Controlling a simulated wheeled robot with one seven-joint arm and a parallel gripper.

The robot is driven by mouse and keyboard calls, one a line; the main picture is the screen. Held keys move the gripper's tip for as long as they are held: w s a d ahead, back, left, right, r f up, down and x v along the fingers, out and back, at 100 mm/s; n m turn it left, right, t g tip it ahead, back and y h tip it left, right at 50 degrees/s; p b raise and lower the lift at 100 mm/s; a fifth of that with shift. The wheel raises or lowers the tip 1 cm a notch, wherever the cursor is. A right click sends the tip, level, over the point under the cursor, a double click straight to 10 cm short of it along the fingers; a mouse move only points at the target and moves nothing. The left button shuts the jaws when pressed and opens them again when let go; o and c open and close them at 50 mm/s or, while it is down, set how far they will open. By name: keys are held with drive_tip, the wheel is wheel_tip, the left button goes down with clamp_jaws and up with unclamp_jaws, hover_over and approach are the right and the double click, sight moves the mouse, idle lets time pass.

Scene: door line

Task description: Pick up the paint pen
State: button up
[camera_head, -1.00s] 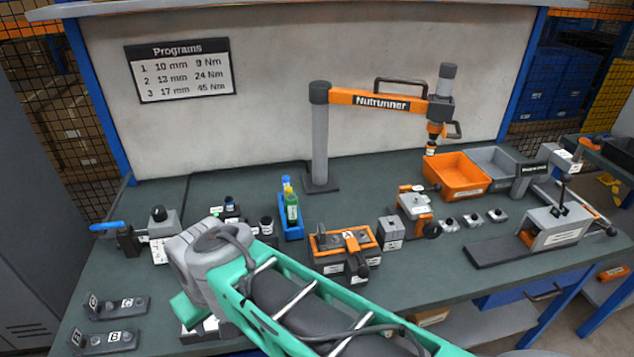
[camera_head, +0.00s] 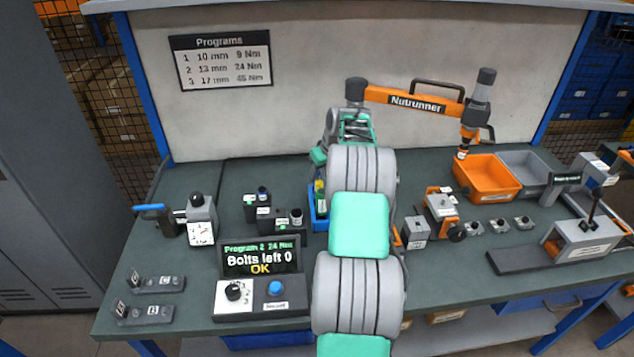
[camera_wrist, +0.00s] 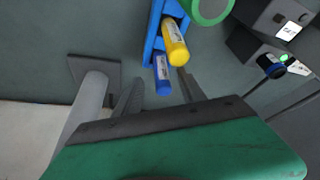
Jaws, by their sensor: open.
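The blue holder (camera_head: 313,212) stands mid-bench, partly hidden behind my arm in the head view; it also shows in the wrist view (camera_wrist: 153,30). In the wrist view it holds a yellow pen-like cylinder (camera_wrist: 175,43), a blue pen-like cylinder (camera_wrist: 162,75) and a larger green round item (camera_wrist: 208,8). I cannot tell from the labels which is the paint pen. My gripper (camera_wrist: 159,84) is open and close to the holder. The blue cylinder's end appears between the fingers. I see no grip on anything.
The nutrunner post (camera_wrist: 88,95) stands close to my gripper. Dark sockets (camera_head: 262,210) sit left of the holder, with a display (camera_head: 262,258) in front. A grey block (camera_head: 416,232) and an orange bin (camera_head: 487,178) are to the right.

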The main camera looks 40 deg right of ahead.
sight(317, 179)
drive_tip(key=p+x, duration=0.1)
drive_tip(key=x, duration=0.3)
drive_tip(key=shift+w+f, duration=0.3)
drive_tip(key=shift+a, duration=0.1)
clamp_jaws()
